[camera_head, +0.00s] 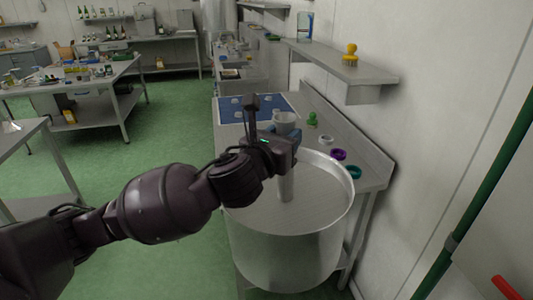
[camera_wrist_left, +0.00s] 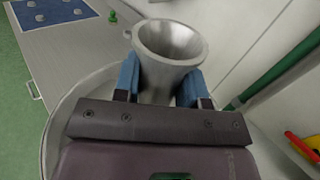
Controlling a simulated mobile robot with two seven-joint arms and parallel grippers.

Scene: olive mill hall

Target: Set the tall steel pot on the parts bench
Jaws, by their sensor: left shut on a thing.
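I cannot tell whether the slim vessel's lower end touches the large pot, or which of the two is the tall steel pot. My right gripper is not in view.
On the bench lie a blue mat (camera_head: 236,110) with small pale pieces, a green figure (camera_head: 312,119), and purple (camera_head: 338,155) and teal (camera_head: 353,172) rings. A wall shelf (camera_head: 350,78) overhangs its right side. A green pole (camera_head: 480,190) stands at the right.

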